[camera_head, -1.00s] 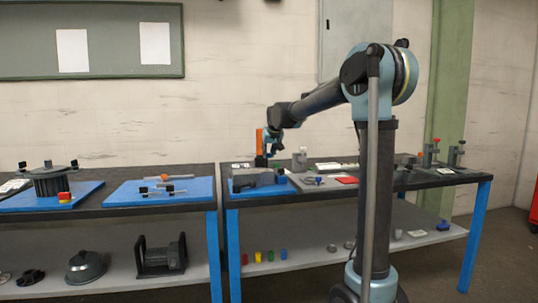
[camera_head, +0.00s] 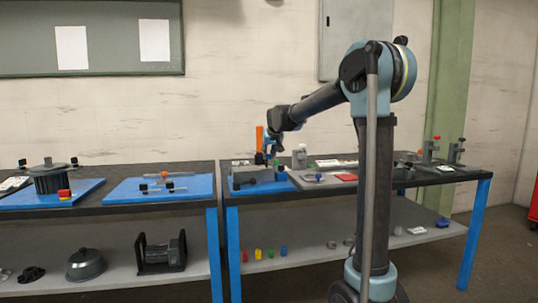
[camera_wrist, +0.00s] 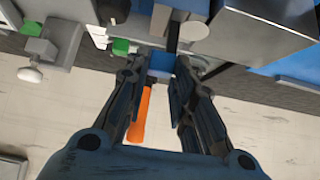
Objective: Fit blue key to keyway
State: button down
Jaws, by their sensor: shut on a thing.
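My gripper (camera_head: 270,155) is over the blue mat on the right-hand bench, beside a grey block-like fixture (camera_head: 250,178). In the wrist view my gripper (camera_wrist: 163,75) has a small blue piece (camera_wrist: 161,64), which looks like the blue key, between its fingertips. A dark bar (camera_wrist: 172,32), possibly a shaft, lies just beyond the piece. I cannot make out the keyway, or whether the key touches the bar. In the head view the key is too small to tell apart.
An upright orange handle (camera_head: 260,138) stands close behind my gripper; it also shows under the fingers in the wrist view (camera_wrist: 140,115). A green piece (camera_head: 279,167) and a grey fixture (camera_head: 299,157) are nearby. A blue mat (camera_head: 280,188) lies beneath. A red pad (camera_head: 345,177) lies to the right.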

jog(key=shift+f, duration=2)
jog(key=c, duration=1.3)
grip_release()
jog(key=shift+r, duration=0.1)
jog(key=v, duration=1.1)
jog(key=shift+s+r, duration=0.2)
jog(key=shift+s, duration=0.1)
jog(key=shift+d, duration=0.1)
